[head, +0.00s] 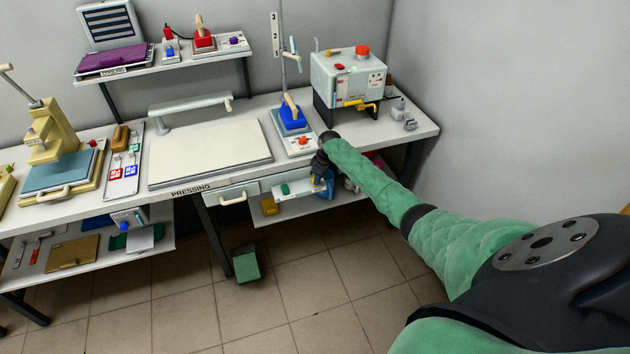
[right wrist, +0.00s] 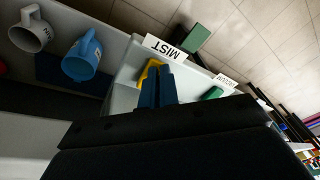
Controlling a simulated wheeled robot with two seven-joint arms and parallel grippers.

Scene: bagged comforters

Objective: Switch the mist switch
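The mist switch is a yellow lever (right wrist: 149,72) on a pale panel, beside a white label (right wrist: 165,48) reading MIST in the right wrist view. In the head view the panel (head: 300,188) hangs under the front edge of the bench, partly hidden by my right gripper (head: 324,180). My right gripper's blue fingers (right wrist: 157,88) lie close together, with their tips right at the yellow lever. Whether they touch it I cannot tell. A green switch (right wrist: 213,93) with a label reading VACUUM sits farther right on the panel. My left gripper is not in view.
A grey mug (right wrist: 32,32) and a blue mug (right wrist: 82,58) are near the panel in the right wrist view. The bench (head: 190,185) carries a pressing board and a boxy machine (head: 347,78). A green pedal (head: 246,266) stands on the tiled floor.

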